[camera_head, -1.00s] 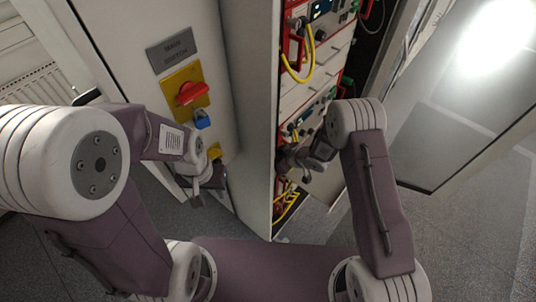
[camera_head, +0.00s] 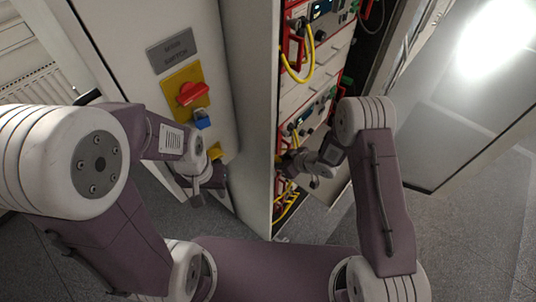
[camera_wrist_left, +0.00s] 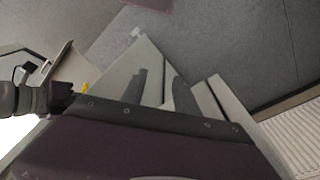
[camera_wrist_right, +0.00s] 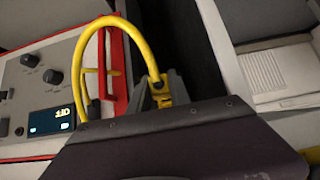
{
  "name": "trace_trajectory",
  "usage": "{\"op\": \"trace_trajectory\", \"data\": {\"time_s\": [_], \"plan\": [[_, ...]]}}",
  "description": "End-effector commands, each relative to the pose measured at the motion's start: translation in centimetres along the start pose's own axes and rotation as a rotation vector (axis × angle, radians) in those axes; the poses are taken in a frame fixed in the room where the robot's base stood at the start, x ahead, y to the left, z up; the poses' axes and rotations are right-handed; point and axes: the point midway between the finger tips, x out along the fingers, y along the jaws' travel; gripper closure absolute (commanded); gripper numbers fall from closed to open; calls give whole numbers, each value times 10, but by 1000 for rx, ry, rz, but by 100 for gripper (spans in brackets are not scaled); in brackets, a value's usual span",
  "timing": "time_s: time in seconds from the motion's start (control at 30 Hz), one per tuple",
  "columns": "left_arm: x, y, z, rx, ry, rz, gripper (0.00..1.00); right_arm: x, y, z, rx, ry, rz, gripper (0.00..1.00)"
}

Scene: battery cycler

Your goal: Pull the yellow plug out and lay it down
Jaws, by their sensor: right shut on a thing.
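The yellow plug (camera_wrist_right: 160,91) is between the fingers of my right gripper (camera_wrist_right: 164,88) in the right wrist view, shut on it. Its yellow cable (camera_wrist_right: 120,22) arcs up and over to the left, passing by a red handle. I cannot tell whether the plug's tip touches a socket. In the head view my right gripper (camera_head: 286,163) is in front of the lower part of the rack, and the plug is too small to make out there. My left gripper (camera_head: 196,192) hangs in front of the cabinet side; its fingers (camera_wrist_left: 158,88) are apart and empty.
The instrument panel (camera_wrist_right: 50,75) with knobs and a lit display is left of the right gripper. A red main switch (camera_head: 193,93) on a yellow plate is on the cabinet side. Another yellow cable (camera_head: 300,77) loops higher on the rack. An open door (camera_head: 455,110) stands right.

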Motion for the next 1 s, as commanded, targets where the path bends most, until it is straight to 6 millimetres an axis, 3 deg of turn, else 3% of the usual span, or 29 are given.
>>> {"op": "trace_trajectory", "data": {"time_s": [0.5,1.0], "plan": [[-2,0,0,0,0,0,64,-18,0,17,1,0,0,99],[-2,0,0,0,0,0,64,-20,0,18,-1,1,0,99]]}}
